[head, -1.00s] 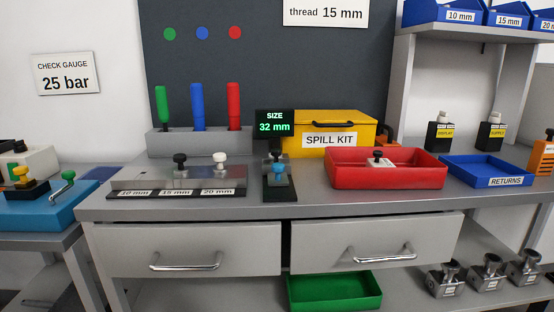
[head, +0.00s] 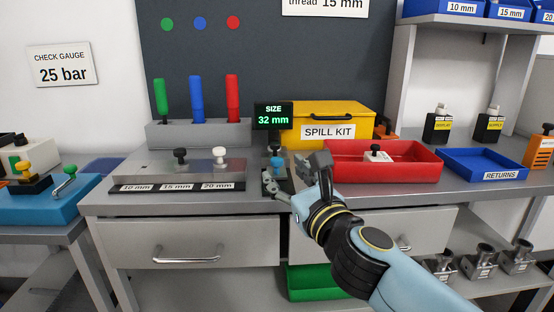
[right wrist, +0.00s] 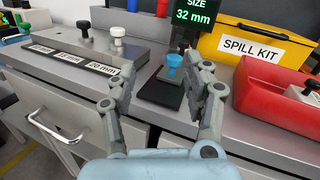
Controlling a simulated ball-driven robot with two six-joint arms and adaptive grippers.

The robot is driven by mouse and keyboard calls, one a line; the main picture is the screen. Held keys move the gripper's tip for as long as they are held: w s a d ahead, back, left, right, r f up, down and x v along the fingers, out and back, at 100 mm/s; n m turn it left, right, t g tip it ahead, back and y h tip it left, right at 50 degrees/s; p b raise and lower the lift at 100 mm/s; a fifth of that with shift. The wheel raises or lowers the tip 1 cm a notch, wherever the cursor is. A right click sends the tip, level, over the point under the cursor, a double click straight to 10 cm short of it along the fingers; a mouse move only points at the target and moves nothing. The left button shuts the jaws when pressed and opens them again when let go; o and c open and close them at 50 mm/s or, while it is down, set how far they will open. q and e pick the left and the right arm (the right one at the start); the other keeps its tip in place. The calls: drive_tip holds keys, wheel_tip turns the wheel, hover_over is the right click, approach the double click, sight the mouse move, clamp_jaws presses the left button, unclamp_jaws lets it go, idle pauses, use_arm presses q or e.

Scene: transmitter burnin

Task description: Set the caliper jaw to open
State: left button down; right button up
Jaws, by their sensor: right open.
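The caliper stand with a dark base (right wrist: 157,93) sits on the bench. Its display (head: 273,116) reads SIZE 32 mm in green. A small blue knob (head: 277,162) stands on the caliper; it also shows in the right wrist view (right wrist: 174,61). My right gripper (head: 294,178) is open and empty in front of the caliper. In the right wrist view, its fingers (right wrist: 162,88) are spread to either side of the caliper base, with the blue knob beyond the fingertips, apart from them. The gripper hides part of the caliper base in the head view. My left gripper is not in view.
Left of the caliper is a gauge block rack (head: 150,176) labelled 10, 15 and 20 mm. A red tray (head: 415,174) and a yellow SPILL KIT box (head: 352,116) are right and behind. A blue RETURNS tray (head: 500,176) is farther right. Drawer handles (head: 187,257) protrude below.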

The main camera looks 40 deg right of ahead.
sight(279, 162)
drive_tip(key=d+f+m, duration=0.1)
drive_tip(key=d+m+g+h, duration=0.1)
drive_tip(key=m, duration=0.1)
drive_tip(key=shift+w+f, duration=0.25)
drive_tip(key=shift+f, duration=0.15)
drive_tip(key=shift+h, duration=0.3)
drive_tip(key=x, duration=1)
drive_tip(key=shift+w+d+f, duration=0.1)
drive_tip(key=shift+w, duration=0.1)
